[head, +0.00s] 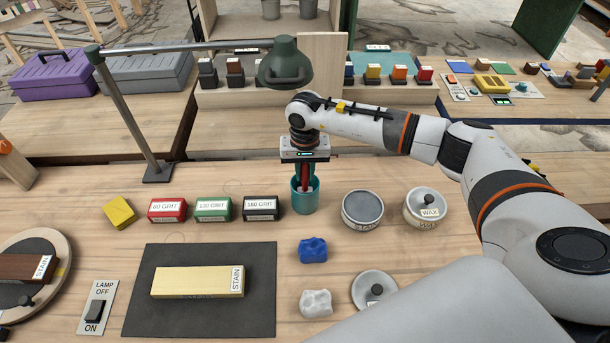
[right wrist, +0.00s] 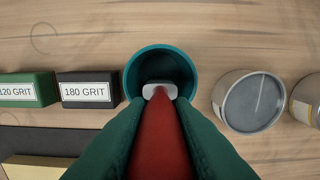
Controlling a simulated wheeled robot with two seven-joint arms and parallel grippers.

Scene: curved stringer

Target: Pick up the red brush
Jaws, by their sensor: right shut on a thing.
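The red brush (head: 304,177) stands upright in a teal cup (head: 305,204) on the workbench, partly hidden by my gripper. In the right wrist view the brush (right wrist: 160,140) shows as a red length with a pale end over the mouth of the cup (right wrist: 161,58). My right gripper (head: 304,182) points down over the cup and is shut on the brush, with its green fingers (right wrist: 160,130) on either side. I cannot tell whether the brush's lower end touches the cup's bottom. My left gripper is not in view.
A black 180 GRIT block (head: 262,208) stands just left of the cup, and a stain can (head: 362,209) to its right. A blue lump (head: 313,250) lies in front. A green lamp (head: 286,65) hangs behind, near my wrist. A wax tin (head: 427,206) stands farther right.

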